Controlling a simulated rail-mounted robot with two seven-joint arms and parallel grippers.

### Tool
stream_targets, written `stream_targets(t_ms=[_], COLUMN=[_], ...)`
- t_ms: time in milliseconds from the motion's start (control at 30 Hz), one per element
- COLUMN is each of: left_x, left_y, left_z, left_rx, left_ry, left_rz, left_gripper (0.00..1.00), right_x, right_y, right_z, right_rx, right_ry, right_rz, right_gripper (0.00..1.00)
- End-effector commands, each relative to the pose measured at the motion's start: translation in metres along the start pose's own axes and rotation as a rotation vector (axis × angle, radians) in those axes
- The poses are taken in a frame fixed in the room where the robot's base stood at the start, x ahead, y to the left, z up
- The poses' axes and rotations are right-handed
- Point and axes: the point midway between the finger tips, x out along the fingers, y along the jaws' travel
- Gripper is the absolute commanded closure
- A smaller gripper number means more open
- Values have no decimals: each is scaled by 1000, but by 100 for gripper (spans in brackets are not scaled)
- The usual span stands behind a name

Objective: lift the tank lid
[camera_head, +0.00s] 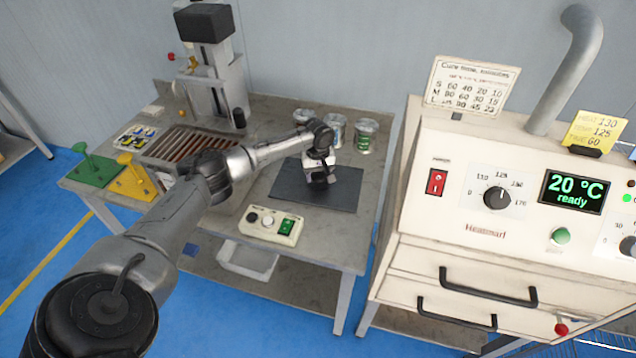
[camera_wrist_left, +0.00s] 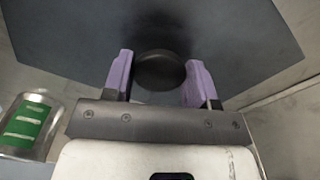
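A flat dark plate (camera_head: 345,188) lies on the grey worktable and looks like the tank lid. In the left wrist view the dark plate (camera_wrist_left: 60,40) fills the upper middle, with a round black knob (camera_wrist_left: 160,70) on it. My left gripper (camera_head: 320,180) points down close over the plate. Its two lilac fingers (camera_wrist_left: 158,80) stand apart, one on each side of the knob. Their inner faces look very close to the knob's edges, but I cannot tell whether they touch it. The plate looks flat on the table. My right gripper is not in view.
Several cans (camera_head: 365,135) stand behind the plate. A control box (camera_head: 270,225) with a green switch sits in front. A copper-coloured slatted rack (camera_head: 190,143) and a grey press (camera_head: 215,70) are to the left. A cream oven (camera_head: 520,200) stands close on the right.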

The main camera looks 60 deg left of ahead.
Motion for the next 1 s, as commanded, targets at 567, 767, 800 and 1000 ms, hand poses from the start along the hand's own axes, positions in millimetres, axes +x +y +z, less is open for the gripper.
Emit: stream_targets(t_ms=[567,767,800,1000], left_x=[-1,-13,-19,-55], left_y=[0,0,0,0], left_z=[0,-1,-1,-1], left_rx=[-1,0,-1,-2], left_ry=[1,1,1,2], left_rz=[2,3,3,5], left_gripper=[88,88,88,88], right_x=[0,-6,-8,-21], right_y=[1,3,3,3], right_z=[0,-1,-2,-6], right_rx=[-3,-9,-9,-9], right_ry=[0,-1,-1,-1], right_rz=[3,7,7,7], right_gripper=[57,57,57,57])
